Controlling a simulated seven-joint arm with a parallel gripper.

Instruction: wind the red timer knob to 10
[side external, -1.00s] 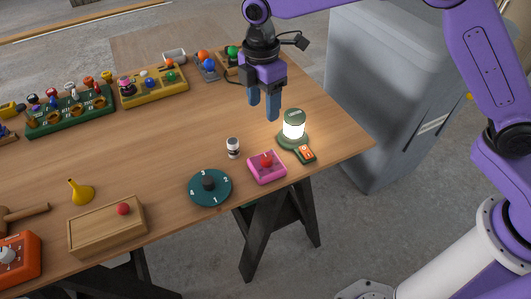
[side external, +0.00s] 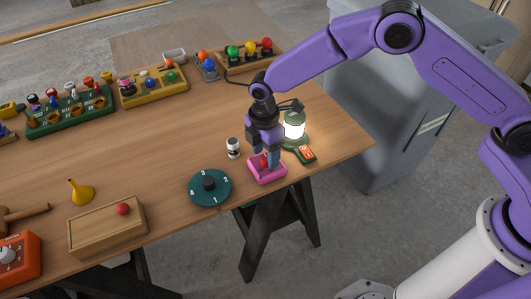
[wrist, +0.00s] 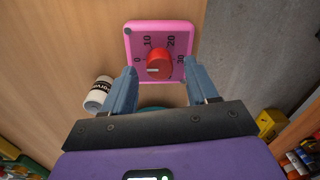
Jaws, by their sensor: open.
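The pink timer (side external: 268,176) sits near the table's front edge in the side view, with its red knob (side external: 263,161) partly hidden by my fingers. In the wrist view the pink face (wrist: 181,28) carries the marks 0, 10, 20 and 30 around the red knob (wrist: 160,62). A pale line on the knob points left, toward the 0 side. My gripper (side external: 269,162) is above the timer, pointing down. In the wrist view my gripper (wrist: 161,68) is open, one finger on each side of the knob, with visible gaps; contact is not seen.
A lit lantern (side external: 294,130) and a small green device with an orange screen (side external: 304,154) stand just right of the timer. A white bottle (side external: 233,148) and a teal dial (side external: 209,197) are to its left. The table's edge is close in front.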

